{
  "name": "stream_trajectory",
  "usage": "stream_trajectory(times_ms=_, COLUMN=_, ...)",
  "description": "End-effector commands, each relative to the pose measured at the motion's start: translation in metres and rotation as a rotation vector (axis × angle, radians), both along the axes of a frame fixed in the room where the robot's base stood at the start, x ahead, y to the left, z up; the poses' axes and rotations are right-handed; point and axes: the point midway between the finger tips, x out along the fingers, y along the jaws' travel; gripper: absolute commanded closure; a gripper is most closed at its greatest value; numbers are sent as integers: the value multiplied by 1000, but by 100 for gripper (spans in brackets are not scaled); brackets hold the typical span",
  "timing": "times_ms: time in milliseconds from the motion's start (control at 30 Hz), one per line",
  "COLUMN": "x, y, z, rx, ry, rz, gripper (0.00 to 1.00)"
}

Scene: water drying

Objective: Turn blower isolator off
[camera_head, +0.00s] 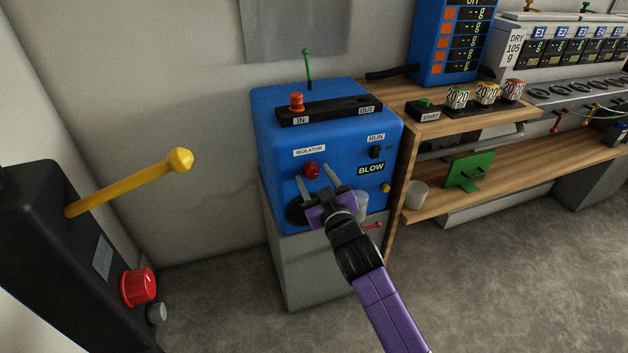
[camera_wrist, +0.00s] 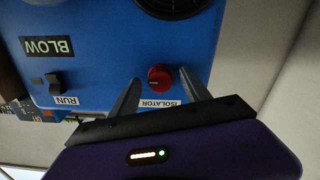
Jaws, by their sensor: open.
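The blue blower unit (camera_head: 270,130) stands on a grey base against the wall. On its front is the red isolator knob (camera_head: 311,169), below the white ISOLATOR label (camera_head: 309,150). In the wrist view the red knob (camera_wrist: 160,77) sits between the tips of my gripper (camera_wrist: 164,88), with a finger on each side and gaps visible. My gripper (camera_head: 317,176) is open at the front of the unit. A pale line shows on the knob's face; I cannot tell from it whether the isolator is on or off.
The black RUN switch (camera_head: 376,152) and BLOW display (camera_head: 371,169) are right of the knob. A round dark vent (camera_wrist: 172,4) is near it. A wooden bench (camera_head: 440,127) stands at right. A black post with a yellow lever (camera_head: 125,185) is at left.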

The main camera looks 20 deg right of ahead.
Motion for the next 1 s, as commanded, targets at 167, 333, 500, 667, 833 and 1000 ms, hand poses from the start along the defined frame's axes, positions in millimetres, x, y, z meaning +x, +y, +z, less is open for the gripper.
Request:
stream_trajectory(times_ms=167, x=8, y=1, z=0, rx=-1, ry=0, rz=0, gripper=45)
stream_trajectory(times_ms=333, x=8, y=0, z=1, rx=0, ry=0, rz=0, gripper=45)
stream_trajectory(times_ms=500, x=8, y=0, z=1, rx=0, ry=0, rz=0, gripper=64)
stream_trajectory(times_ms=667, x=8, y=0, z=1, rx=0, ry=0, rz=0, gripper=96)
stream_trajectory(times_ms=833, x=8, y=0, z=1, rx=-3, ry=0, rz=0, gripper=100)
stream_trajectory(times_ms=1000, x=8, y=1, z=1, rx=-32, ry=0, rz=1, gripper=100)
